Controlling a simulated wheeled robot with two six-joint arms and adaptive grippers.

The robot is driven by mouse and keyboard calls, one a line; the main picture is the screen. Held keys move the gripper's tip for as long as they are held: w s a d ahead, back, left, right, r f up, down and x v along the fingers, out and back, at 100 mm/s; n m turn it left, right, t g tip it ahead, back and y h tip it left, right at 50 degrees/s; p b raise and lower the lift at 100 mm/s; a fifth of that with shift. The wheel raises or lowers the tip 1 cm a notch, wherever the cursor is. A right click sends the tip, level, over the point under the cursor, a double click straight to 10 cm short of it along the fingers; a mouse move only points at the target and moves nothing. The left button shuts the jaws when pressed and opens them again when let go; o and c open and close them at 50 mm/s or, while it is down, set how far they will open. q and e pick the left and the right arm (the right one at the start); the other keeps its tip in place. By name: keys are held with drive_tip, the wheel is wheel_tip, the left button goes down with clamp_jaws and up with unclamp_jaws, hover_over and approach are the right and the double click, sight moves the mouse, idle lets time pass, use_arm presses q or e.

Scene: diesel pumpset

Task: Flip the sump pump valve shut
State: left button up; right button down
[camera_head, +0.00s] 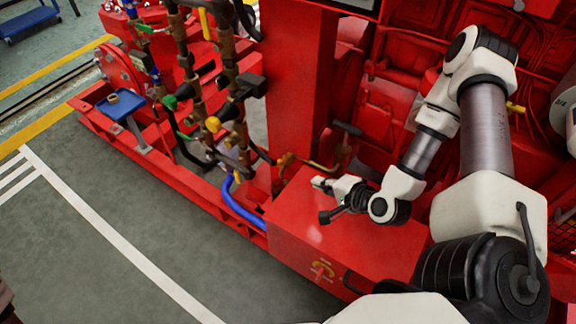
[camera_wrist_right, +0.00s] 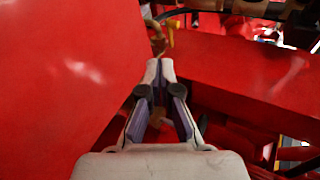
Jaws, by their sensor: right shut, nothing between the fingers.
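A brass valve or fitting on a bent pipe (camera_wrist_right: 157,40) shows just beyond my fingertips in the right wrist view, with a small yellow piece at its side. I cannot tell for sure that it is the sump pump valve, or how its lever stands. In the head view a brass fitting (camera_head: 284,161) sits behind the red box, left of my right gripper (camera_head: 318,184). My right gripper is above the red box, its fingers closed and empty. In the right wrist view the fingertips (camera_wrist_right: 160,66) meet just short of the brass piece; contact cannot be told. My left gripper is out of view.
The red box (camera_head: 310,225) lies under my right gripper. A tall red column (camera_head: 297,80) stands behind the brass fitting. Brass pipework (camera_head: 232,115) with coloured handles and a blue hose (camera_head: 238,205) are to the left. The grey floor at front left is clear.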

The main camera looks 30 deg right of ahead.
drive_tip(key=b, duration=0.4)
approach(282, 165)
drive_tip(key=w+f, duration=0.2)
drive_tip(key=f, duration=0.1)
drive_tip(key=shift+a+f, duration=0.15)
drive_tip(key=shift+f, duration=0.1)
drive_tip(key=w, duration=0.2)
drive_tip(key=shift+w+a+r, duration=0.15)
drive_tip(key=shift+w, duration=0.2)
drive_tip(key=shift+w+r, duration=0.1)
drive_tip(key=shift+w, duration=0.45)
drive_tip(key=shift+b, duration=0.3)
